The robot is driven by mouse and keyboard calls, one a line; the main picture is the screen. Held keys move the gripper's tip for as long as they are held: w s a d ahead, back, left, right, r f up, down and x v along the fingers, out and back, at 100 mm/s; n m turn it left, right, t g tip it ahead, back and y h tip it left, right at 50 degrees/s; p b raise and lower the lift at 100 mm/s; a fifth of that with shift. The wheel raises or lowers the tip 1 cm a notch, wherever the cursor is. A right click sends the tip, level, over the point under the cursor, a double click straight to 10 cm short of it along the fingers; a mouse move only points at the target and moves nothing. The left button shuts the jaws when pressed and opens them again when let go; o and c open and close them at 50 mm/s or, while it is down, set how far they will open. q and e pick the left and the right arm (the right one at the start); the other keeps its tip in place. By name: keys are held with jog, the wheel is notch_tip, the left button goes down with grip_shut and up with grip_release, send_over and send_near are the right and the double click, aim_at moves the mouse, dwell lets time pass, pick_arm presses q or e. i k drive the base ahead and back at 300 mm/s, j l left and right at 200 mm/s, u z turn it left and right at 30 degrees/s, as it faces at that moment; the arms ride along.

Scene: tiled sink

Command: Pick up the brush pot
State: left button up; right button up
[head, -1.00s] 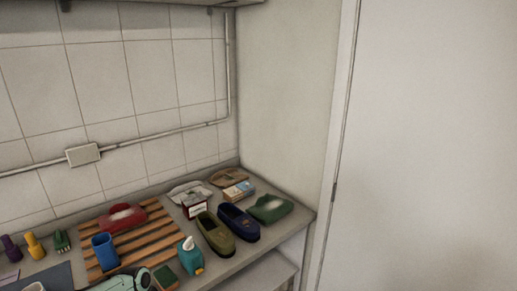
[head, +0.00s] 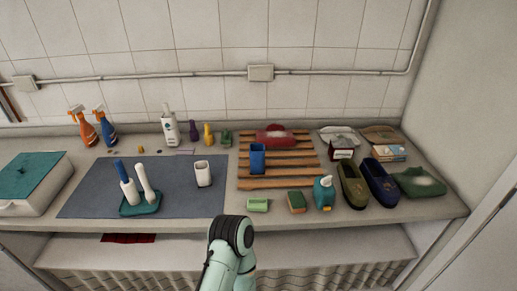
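No single thing is plainly the brush pot. A blue upright pot (head: 258,160) stands on the slatted wooden rack (head: 290,183), right of centre in the head view. A white open-topped pot (head: 203,175) stands on the dark grey mat (head: 80,195), left of it. Two white brush-like items, one with a blue handle (head: 126,184) and one all white (head: 147,184), stand tilted on a teal tray (head: 140,208) on the same mat.
A lidded white box (head: 30,190) is at the left, with spray bottles (head: 83,126) behind it. A red item (head: 275,137) lies on the rack. A sponge (head: 296,202), teal bottle (head: 324,193) and shoes (head: 352,186) are to the right.

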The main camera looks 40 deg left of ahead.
aim_at(201, 167)
jog(key=u, duration=0.45)
jog(key=j+u, duration=0.1)
jog(key=u, duration=1.2)
jog(key=j+u, duration=0.1)
jog(key=u, duration=0.75)
